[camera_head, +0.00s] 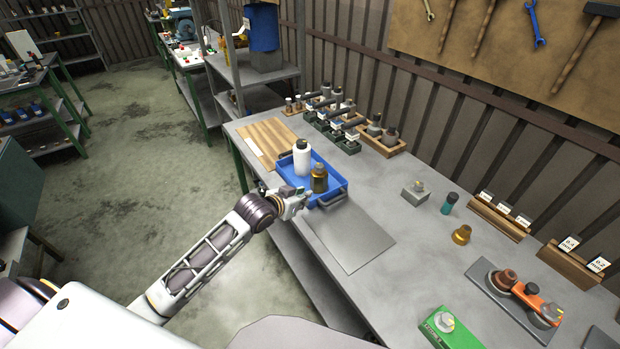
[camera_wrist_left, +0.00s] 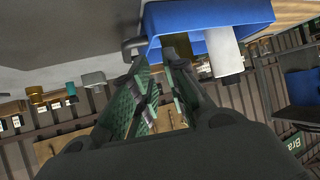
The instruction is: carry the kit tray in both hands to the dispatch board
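The blue kit tray (camera_head: 338,181) rests on the bench and holds a white bottle (camera_head: 302,158) and an amber bottle (camera_head: 319,178). A dark handle (camera_head: 332,202) is at its right end. My left gripper (camera_head: 300,198) is beside the tray's near side, low over the bench edge. In the left wrist view its fingers (camera_wrist_left: 160,62) are apart, with nothing seen between them, and the tray (camera_wrist_left: 205,17) is just beyond the tips. Contact cannot be told. A slatted wooden board (camera_head: 266,138), perhaps the dispatch board, lies left of the tray. My right gripper is out of view.
A flat grey plate (camera_head: 352,238) lies right of the tray. Racks of dark bottles (camera_head: 333,122) stand behind it. A grey block (camera_head: 415,192), a teal-bodied bottle (camera_head: 449,203) and a green box (camera_head: 449,329) are farther right. Open floor (camera_head: 130,180) lies left of the bench.

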